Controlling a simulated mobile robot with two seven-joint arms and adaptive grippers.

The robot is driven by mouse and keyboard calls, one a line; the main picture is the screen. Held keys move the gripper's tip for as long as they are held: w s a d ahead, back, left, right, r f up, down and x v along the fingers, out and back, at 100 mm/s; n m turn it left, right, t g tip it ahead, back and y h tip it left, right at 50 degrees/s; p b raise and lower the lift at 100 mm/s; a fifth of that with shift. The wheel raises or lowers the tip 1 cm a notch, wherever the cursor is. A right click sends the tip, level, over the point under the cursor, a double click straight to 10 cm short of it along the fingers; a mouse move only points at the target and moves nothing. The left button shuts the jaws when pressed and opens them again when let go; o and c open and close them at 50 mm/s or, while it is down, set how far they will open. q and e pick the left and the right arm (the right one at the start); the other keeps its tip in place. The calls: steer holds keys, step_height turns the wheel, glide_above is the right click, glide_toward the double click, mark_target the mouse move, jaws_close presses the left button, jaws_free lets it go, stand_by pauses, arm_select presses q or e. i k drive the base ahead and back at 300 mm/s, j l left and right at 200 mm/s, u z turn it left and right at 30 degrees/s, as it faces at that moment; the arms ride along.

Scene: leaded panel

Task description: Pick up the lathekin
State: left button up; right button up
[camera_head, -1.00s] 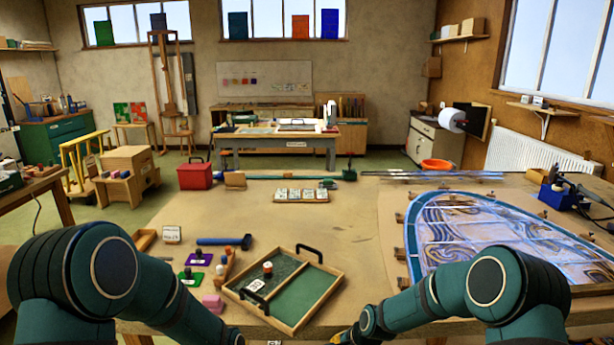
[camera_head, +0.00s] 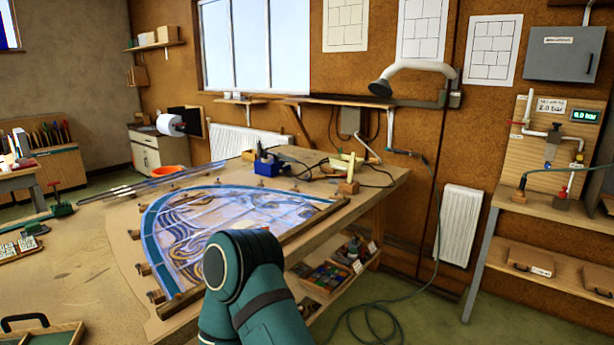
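I cannot make out a lathekin for certain in this view. The leaded panel (camera_head: 215,225), an arched shape with blue and swirled pieces, lies on the workbench (camera_head: 85,275). One of my arms, the right by its place, rises from the bottom edge in front of the panel and hides part of its near side. Neither gripper is in view.
A blue tool holder (camera_head: 267,166) and cables stand at the bench's back right, near a pale yellow object (camera_head: 341,161). A hose (camera_head: 372,310) lies on the floor right of the bench.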

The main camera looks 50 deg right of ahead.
mark_target(352, 159)
steer(key=l+z, duration=0.2)
steer(key=z, duration=0.25)
steer(key=i+l+z, duration=0.1)
steer(key=z, duration=0.3)
steer(key=i+l+z, duration=0.25)
steer(key=l, duration=0.25)
steer(key=i+l+z, duration=0.3)
steer(key=i+l, duration=0.6)
steer(key=i+l+z, duration=0.1)
steer(key=i+l, duration=0.45)
steer(key=l, duration=0.25)
